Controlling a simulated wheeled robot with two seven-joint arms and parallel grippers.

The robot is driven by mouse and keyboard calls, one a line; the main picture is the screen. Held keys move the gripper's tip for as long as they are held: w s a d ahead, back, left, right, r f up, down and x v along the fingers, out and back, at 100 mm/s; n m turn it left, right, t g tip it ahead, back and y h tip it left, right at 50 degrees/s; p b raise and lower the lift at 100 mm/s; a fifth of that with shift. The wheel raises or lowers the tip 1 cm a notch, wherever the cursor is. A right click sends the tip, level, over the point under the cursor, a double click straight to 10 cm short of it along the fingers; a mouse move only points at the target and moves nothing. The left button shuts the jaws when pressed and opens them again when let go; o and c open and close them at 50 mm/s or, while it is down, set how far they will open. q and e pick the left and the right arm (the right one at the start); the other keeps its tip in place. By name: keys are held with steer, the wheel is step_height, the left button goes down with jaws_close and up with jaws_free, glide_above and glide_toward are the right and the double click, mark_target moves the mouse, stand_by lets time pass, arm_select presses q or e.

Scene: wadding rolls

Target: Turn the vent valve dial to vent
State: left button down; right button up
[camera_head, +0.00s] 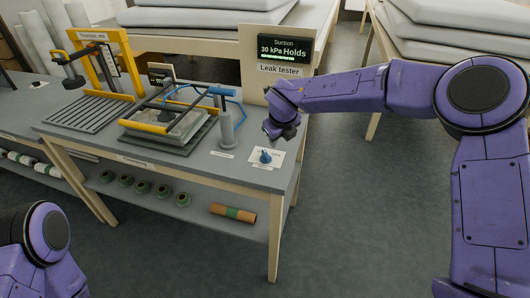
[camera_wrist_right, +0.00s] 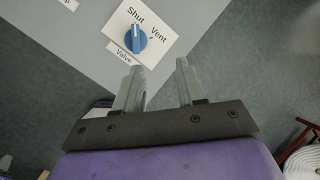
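The vent valve dial is a blue knob (camera_head: 265,156) on a white card at the table's right front corner. In the right wrist view the dial (camera_wrist_right: 136,39) has a white pointer line aimed up at the word Shut. The word Vent (camera_wrist_right: 158,34) is to its right. My right gripper (camera_head: 275,132) is above and just behind the dial in the head view. In the wrist view its two fingers (camera_wrist_right: 157,68) are apart with nothing between them, and the dial is beyond the left fingertip. My left gripper is out of view; only part of the left arm shows.
A pump-like grey cylinder with a blue handle (camera_head: 227,124) stands left of the dial. A leak tester screen (camera_head: 285,48) reads 30 kPa Holds behind it. A framed press (camera_head: 168,122) and yellow stand (camera_head: 122,62) are further left. Floor to the right is clear.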

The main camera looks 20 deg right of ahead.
mark_target(265, 153)
steer(key=w+a+f, duration=0.1)
steer(key=f, duration=0.2)
steer(key=w+f+m+y+p, duration=0.1)
steer(key=w+f, duration=0.1)
steer(key=f, duration=0.1)
steer(key=w+a+f+m+p, duration=0.1)
steer(key=f, duration=0.1)
steer(key=shift+w+a+f+y, duration=0.35)
steer(key=shift+f+y, duration=0.05)
jaws_close()
